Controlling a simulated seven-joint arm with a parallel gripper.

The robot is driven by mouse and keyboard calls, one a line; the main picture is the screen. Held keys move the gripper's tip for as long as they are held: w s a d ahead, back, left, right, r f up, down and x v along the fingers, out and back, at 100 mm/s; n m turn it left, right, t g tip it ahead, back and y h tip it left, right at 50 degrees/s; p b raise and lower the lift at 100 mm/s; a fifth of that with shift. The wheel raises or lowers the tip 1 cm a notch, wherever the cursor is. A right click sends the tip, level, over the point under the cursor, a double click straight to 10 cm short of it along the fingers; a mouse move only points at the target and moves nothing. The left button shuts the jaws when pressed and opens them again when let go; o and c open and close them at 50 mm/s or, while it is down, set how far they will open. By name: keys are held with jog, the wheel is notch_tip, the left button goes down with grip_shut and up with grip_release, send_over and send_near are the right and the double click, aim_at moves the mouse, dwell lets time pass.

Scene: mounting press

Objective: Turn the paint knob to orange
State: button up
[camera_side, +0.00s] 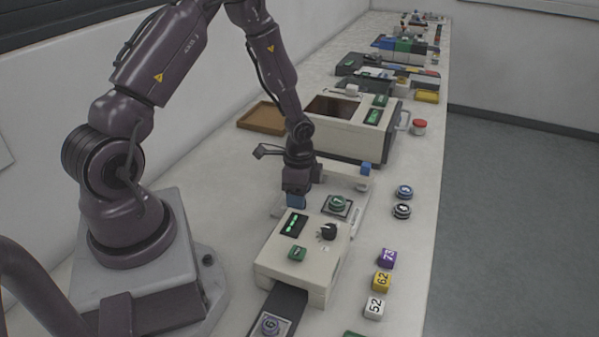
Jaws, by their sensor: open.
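A black knob (327,232) sits on top of a cream machine (275,262) in the lower middle. It is the only knob I make out on this machine; its pointer direction and any colour marks are too small to read. My gripper (296,190) is open and points down just behind the machine, to the upper left of the knob and apart from it.
The machine also carries a dark display (294,223) with green lights and a green button (297,253). A round green-topped part (337,203) stands behind the knob. Numbered cubes (382,281) and round pieces (403,192) lie at right.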

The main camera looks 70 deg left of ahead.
notch_tip(320, 180, up, 12)
jog(key=shift+f, duration=0.15)
dwell(0.4)
jog(key=s+d+r+n+t, duration=0.2)
jog(key=s+d+r, duration=0.4)
jog(key=r, duration=0.4)
jog(key=s+d+r+n+t, duration=0.3)
jog(key=s+d+r+n, duration=0.2)
jog(key=r, duration=0.5)
jog(key=shift+s+d+r+n+t, duration=0.3)
jog(key=shift+s+d, duration=0.6)
jog(key=shift+d, duration=0.15)
